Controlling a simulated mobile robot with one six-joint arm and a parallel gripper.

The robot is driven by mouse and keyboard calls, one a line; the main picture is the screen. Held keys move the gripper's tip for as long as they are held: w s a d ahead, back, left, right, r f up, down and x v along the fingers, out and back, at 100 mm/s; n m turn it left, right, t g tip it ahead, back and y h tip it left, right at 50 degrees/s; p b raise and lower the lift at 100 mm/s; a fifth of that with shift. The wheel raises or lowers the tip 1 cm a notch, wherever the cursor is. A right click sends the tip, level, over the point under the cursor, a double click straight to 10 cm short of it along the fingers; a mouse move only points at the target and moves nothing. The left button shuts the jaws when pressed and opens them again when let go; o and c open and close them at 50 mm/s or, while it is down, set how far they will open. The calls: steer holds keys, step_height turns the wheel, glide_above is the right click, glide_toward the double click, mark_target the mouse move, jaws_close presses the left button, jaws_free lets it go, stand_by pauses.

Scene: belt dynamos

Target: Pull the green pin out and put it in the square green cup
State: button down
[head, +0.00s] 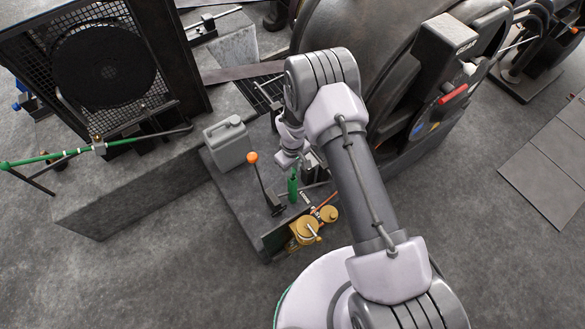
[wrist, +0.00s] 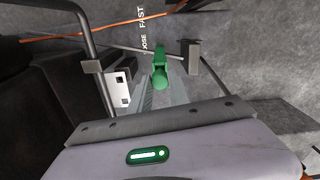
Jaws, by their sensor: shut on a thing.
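The green pin (head: 293,186) stands roughly upright by the small machine base in the head view, just below my gripper (head: 291,163). In the wrist view the green pin (wrist: 160,72) is near the middle, straight ahead of the gripper body, with its rounded end towards me. My gripper is shut on it, though the contact is small and partly hidden. I cannot tell whether its lower end is still in a hole. I cannot make out a square green cup in either view.
An orange-knobbed lever (head: 262,182) and a grey jerrycan (head: 227,143) stand left of the pin. Brass pulleys (head: 308,229) sit in front. A large dark machine (head: 400,60) rises behind on the right.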

steer(key=shift+f+b, duration=1.4)
steer(key=shift+f, duration=0.2)
steer(key=c, duration=1.1)
jaws_free()
steer(key=shift+c, duration=0.2)
step_height(320, 180, up, 18)
steer(key=p, duration=0.7)
steer(key=shift+f, duration=0.25)
